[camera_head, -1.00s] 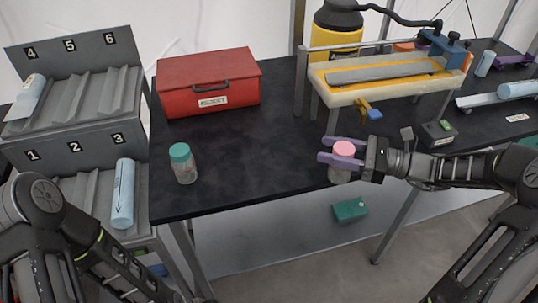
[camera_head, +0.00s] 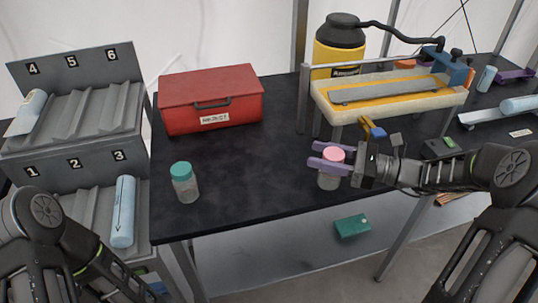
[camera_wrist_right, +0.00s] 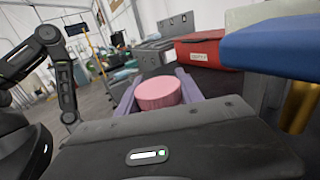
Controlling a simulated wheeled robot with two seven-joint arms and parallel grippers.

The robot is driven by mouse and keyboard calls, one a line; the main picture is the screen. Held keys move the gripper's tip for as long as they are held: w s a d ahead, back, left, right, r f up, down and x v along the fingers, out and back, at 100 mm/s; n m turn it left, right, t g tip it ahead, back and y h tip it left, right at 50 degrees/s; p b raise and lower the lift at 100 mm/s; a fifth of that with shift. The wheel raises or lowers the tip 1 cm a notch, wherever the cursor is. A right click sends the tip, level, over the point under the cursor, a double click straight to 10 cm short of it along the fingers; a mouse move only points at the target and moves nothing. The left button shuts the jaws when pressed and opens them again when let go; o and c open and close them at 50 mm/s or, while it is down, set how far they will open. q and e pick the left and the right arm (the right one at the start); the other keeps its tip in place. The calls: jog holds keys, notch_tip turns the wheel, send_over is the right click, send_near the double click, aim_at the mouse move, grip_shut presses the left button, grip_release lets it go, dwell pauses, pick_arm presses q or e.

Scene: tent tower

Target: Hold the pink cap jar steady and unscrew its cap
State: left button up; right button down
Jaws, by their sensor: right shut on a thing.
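The pink cap jar (camera_head: 330,182) is clear with a pink cap and stands upright near the table's front edge. My right gripper (camera_head: 328,158) reaches in from the right, its purple fingers shut around the jar at its upper part, just below the cap. In the right wrist view the pink cap (camera_wrist_right: 158,93) sits between the two fingers (camera_wrist_right: 158,100). I cannot tell whether the jar's base touches the table. My left arm shows at the lower left, but its gripper is out of view.
A teal-capped jar (camera_head: 185,185) stands at the table's front left. A red box (camera_head: 212,98) is behind it, and a numbered grey rack (camera_head: 75,120) stands left of the table. A yellow-topped stand (camera_head: 390,95) is behind my right gripper. The front middle of the black table (camera_head: 260,175) is clear.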

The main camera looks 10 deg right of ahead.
jog(key=p+x, duration=0.2)
jog(key=x, duration=1)
jog(key=f, duration=0.1)
jog(key=f+p, duration=0.1)
jog(key=a+f, duration=0.1)
jog(key=shift+w+a+f+p, duration=0.1)
jog(key=shift+w+p, duration=0.2)
jog(key=shift+w, duration=0.05)
jog(key=shift+f, duration=0.1)
jog(key=shift+f, duration=0.1)
jog(key=shift+f, duration=0.15)
jog(key=c, duration=0.8)
grip_release()
jog(key=shift+o, duration=0.2)
